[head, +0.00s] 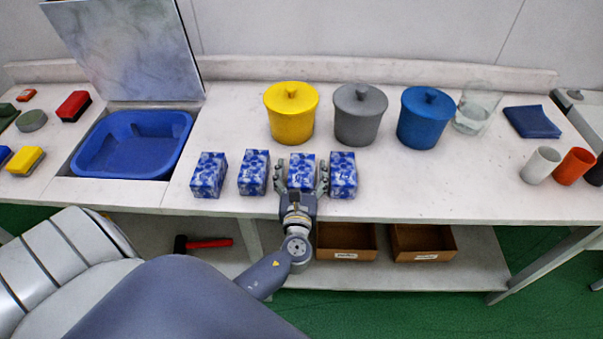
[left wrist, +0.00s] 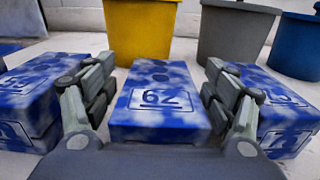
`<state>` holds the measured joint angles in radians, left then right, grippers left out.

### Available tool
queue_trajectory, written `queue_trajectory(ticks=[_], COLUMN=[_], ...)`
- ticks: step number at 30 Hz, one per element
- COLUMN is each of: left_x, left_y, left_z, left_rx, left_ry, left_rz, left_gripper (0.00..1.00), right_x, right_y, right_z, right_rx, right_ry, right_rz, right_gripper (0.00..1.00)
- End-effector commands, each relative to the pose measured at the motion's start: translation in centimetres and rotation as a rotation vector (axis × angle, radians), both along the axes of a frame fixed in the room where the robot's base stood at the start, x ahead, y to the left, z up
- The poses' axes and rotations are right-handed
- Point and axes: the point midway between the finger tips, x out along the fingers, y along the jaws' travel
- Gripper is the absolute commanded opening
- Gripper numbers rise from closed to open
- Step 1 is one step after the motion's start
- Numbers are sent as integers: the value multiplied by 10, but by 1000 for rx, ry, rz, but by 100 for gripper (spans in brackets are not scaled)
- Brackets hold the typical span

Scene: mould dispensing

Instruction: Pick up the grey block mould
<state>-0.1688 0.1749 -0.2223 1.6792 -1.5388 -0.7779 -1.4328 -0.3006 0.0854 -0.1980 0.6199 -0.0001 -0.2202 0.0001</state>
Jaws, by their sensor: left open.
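Four-sided blue-and-white mottled blocks stand in a row near the worktop's front edge; no block looks plain grey. My left gripper (head: 301,179) is open, with one finger on each side of the third block from the left (head: 301,168). In the left wrist view this block (left wrist: 158,100) lies between the fingers, with a framed number on its face. Gaps show between it and the fingers, and nothing is gripped. Neighbouring blocks (head: 253,172) and (head: 343,175) stand close outside the fingers. My right gripper is not in view.
Yellow (head: 291,117), grey (head: 359,118) and blue (head: 425,120) lidded pots stand behind the row. A clear glass beaker (head: 473,112) and blue cloth (head: 531,122) are at right. A blue basin (head: 130,170) is at left.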

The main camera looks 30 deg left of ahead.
Motion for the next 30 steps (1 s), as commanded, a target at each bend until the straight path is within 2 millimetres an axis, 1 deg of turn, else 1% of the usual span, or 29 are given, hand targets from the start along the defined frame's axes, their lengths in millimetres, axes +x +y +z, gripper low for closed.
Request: queue_trajectory(ticks=[7, 8, 9, 11, 12, 14, 15, 17, 18, 23, 26, 29, 30], left_x=[3, 3, 3, 2, 2, 2, 2, 2, 3, 3, 3, 3, 3], left_y=[2, 2, 2, 1, 1, 1, 1, 2, 2, 2, 2, 1, 1], left_z=[-1, -1, -1, -1, -1, -1, -1, -1, 2, 2, 6, 17, 24], left_rx=[-1, -1, -1, -1, -1, -1, -1, 0, 2, 2, 0, -1, 0], left_ry=[2, 2, 2, 2, 2, 2, 2, 2, -3, -3, -4, -6, -7], left_rz=[-1, -1, -1, 0, 0, 0, 0, 0, 0, 0, 0, 0, 0], left_gripper=[78, 76, 67, 53, 44, 31, 22, 8, 4, 4, 4, 4, 4], right_x=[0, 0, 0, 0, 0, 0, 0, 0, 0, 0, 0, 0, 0], right_y=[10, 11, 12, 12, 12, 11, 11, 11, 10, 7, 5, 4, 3], right_z=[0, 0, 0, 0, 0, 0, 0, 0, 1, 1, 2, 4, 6], right_rx=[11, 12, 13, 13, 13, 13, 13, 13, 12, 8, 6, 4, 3], right_ry=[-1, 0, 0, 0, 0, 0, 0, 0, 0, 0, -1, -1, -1], right_rz=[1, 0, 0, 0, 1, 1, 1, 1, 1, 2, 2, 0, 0], right_gripper=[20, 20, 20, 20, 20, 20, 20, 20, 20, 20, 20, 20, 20])
